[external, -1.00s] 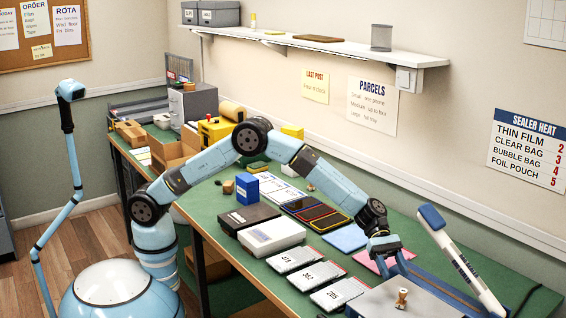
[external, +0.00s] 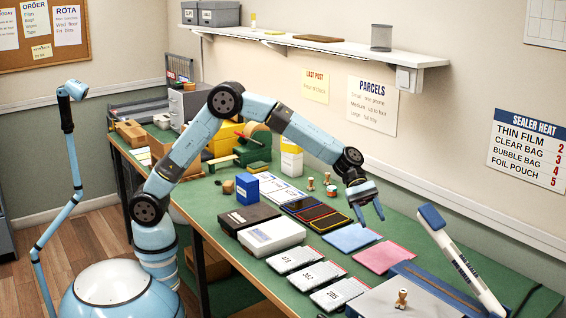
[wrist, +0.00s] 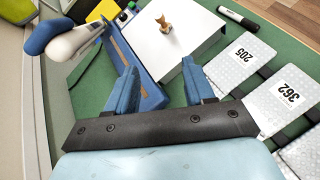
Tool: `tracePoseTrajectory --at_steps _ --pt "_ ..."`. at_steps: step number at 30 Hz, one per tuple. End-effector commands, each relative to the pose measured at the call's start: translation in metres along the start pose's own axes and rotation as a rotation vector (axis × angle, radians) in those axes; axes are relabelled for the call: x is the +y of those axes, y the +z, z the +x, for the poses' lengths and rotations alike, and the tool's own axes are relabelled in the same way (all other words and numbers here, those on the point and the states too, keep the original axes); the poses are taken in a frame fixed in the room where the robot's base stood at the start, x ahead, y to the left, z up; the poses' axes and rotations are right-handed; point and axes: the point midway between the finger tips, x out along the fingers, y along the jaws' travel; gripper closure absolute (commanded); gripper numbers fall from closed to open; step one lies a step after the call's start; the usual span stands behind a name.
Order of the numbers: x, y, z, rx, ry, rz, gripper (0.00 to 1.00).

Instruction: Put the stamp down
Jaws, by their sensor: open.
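A small wooden stamp (external: 402,299) stands upright on the pale grey platform (external: 372,302) at the sealer's near end. It also shows upright in the wrist view (wrist: 165,25), on the white surface. My gripper (external: 371,214) is open and empty, in the air above the blue and pink pads, up and left of the stamp and clear of it. In the wrist view, its two blue fingers (wrist: 158,85) are apart with nothing between them.
The blue-and-white sealer arm (external: 460,262) is raised at the right. Three numbered silver pouches (external: 317,276) lie left of the platform. A blue pad (external: 352,238) and a pink pad (external: 383,257) lie below my gripper. Other small stamps (external: 311,184) stand near the wall.

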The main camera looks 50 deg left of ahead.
Motion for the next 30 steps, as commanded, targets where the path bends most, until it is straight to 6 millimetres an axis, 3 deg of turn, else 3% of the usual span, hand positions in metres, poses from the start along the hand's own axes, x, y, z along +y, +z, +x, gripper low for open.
tracePoseTrajectory --at_steps 1,3,14,21,30 --pt "-0.003 0.002 -0.026 0.029 0.009 0.044 0.47" --pt "-0.010 0.002 -0.059 0.073 0.015 0.110 0.47" --pt "-0.067 -0.004 -0.213 0.318 0.012 0.416 0.47" --pt "-0.125 -0.011 -0.303 0.492 -0.025 0.591 0.47" --pt "-0.215 -0.021 -0.394 0.711 -0.115 0.774 0.47"
